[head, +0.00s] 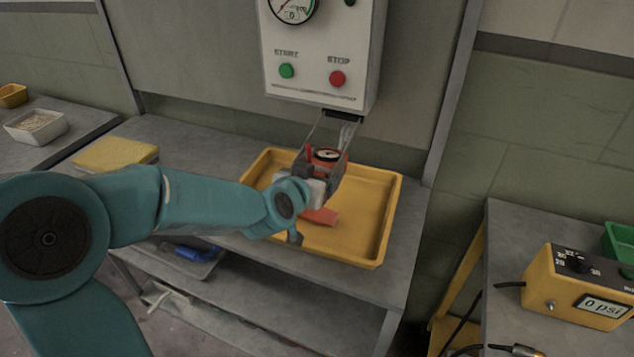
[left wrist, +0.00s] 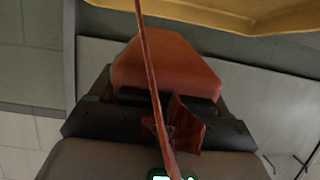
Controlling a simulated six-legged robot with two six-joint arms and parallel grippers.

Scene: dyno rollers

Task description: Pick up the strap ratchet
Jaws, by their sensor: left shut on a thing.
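My left gripper (head: 322,176) is over the yellow tray (head: 386,215), with its arm coming in from the left. It is shut on the strap ratchet, whose orange body (head: 326,157) shows between dark parts in the head view. In the left wrist view an orange-red block (left wrist: 168,66) with a dark base and a thin reddish strip shows close to the camera. A flat orange piece (head: 321,217) shows just below the gripper, against the tray; I cannot tell if it belongs to the ratchet. The jaws hide much of it. My right gripper is not in view.
The tray stands on a grey bench (head: 220,150) below a control panel (head: 320,60) with green and red buttons. A yellow sponge-like block (head: 115,154) lies at left. A yellow box with a display (head: 580,288) is on the right bench. A lower shelf holds a blue item (head: 190,252).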

